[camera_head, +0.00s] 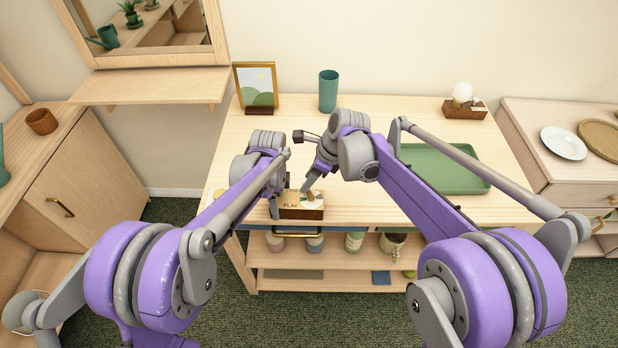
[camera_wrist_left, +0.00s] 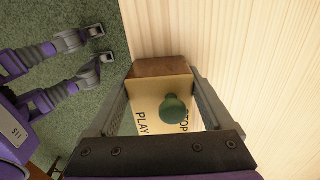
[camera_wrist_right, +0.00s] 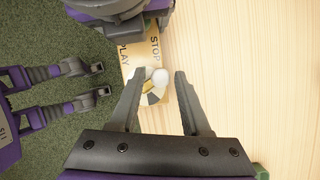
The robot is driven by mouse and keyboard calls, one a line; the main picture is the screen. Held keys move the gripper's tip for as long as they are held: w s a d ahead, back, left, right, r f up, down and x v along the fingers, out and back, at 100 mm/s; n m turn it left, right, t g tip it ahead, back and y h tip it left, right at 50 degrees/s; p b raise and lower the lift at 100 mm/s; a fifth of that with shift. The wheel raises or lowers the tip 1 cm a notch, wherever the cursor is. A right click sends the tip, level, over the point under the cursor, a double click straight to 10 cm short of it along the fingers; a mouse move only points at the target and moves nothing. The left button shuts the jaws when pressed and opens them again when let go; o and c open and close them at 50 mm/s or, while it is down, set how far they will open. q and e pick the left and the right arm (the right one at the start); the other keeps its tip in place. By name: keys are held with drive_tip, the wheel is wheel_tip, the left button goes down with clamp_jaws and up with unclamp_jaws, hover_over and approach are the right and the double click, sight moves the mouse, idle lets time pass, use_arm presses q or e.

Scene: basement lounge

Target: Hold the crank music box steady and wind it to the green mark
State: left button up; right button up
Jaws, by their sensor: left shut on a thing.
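The crank music box (camera_head: 302,212) is a small wooden block with a cream top, standing near the front edge of the light wood table. My left gripper (camera_head: 279,200) is shut on it; the left wrist view shows the box (camera_wrist_left: 160,68) between the fingers, with a green knob and PLAY and STOP lettering on top. My right gripper (camera_head: 308,187) is just above the box. In the right wrist view its open fingers (camera_wrist_right: 158,76) stand either side of a whitish round knob (camera_wrist_right: 160,76) beside a yellow and dark dial (camera_wrist_right: 152,93). I cannot make out the green mark.
On the table (camera_head: 232,150) are a green tray (camera_head: 440,168), a teal cup (camera_head: 328,92), a framed picture (camera_head: 256,85) and a bulb on a wooden block (camera_head: 464,107). An open shelf below (camera_head: 330,258) holds several jars.

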clamp_jaws()
drive_tip(key=shift+a+n, duration=0.1)
drive_tip(key=shift+n, duration=0.3)
idle(0.4)
drive_tip(key=n, duration=0.1)
drive_tip(key=n+g, duration=0.1)
drive_tip(key=n, duration=0.1)
drive_tip(key=a+n+g, duration=0.1)
drive_tip(key=n, duration=0.1)
drive_tip(key=shift+s, duration=0.35)
drive_tip(key=n, duration=0.1)
drive_tip(key=n+g, duration=0.1)
drive_tip(key=n, duration=0.1)
drive_tip(key=n+g, duration=0.1)
drive_tip(key=shift+s+a+n+h, duration=0.2)
drive_tip(key=shift+s+n+h, duration=0.1)
drive_tip(key=shift+s, duration=0.05)
drive_tip(key=shift+s+n+g, duration=0.15)
drive_tip(key=shift+n+g, duration=0.15)
drive_tip(key=shift+n, duration=0.7)
use_arm(q)
drive_tip(key=shift+a, duration=0.1)
use_arm(e)
drive_tip(key=shift+h, duration=0.3)
drive_tip(key=shift+o, duration=1.4)
unclamp_jaws()
